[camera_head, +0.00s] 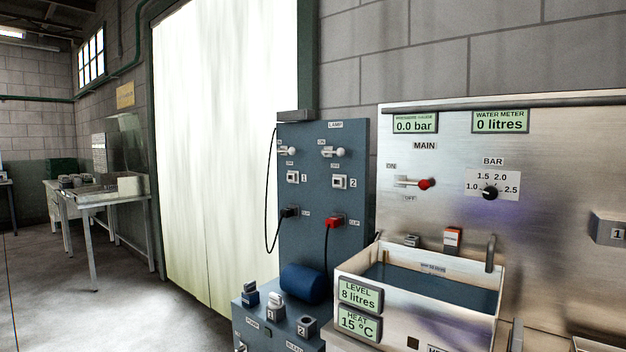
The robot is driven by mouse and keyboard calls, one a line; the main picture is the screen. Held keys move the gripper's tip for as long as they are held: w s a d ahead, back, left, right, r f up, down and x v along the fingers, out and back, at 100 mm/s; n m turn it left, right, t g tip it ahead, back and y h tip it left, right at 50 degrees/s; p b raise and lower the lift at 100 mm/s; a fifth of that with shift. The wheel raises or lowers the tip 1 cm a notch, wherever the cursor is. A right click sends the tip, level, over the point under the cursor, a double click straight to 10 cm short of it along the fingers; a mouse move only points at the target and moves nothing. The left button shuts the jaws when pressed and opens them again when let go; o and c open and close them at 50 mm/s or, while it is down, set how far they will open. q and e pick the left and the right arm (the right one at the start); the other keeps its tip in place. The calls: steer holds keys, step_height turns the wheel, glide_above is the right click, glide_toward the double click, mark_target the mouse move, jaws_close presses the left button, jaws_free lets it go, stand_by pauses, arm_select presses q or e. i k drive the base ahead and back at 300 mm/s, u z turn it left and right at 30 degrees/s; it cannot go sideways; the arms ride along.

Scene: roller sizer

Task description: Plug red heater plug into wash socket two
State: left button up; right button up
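A red plug (334,221) sits on the lower right of the blue upright panel (315,155), at a small label that seems to read CLIP. Its dark cord hangs down behind the blue cylinder. A black plug (290,212) sits to its left, with a black cord looping up the panel's left edge. White square sockets marked 1 (292,177) and 2 (339,181) are above the plugs and look empty. I read no wash label on them, so I cannot tell which is wash socket two. Neither of my grippers is in view.
A steel basin (470,332) with LEVEL and HEAT displays stands right of the panel. A blue cylinder (302,283) and a blue box with pump controls (262,330) are below the panel. A grey box marked 1 (607,228) juts out at right. Open floor lies left.

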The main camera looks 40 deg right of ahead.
mark_target(335, 222)
steer(key=i, duration=3)
steer(key=z, duration=2.3)
steer(key=k, duration=0.25)
steer(key=u, duration=0.05)
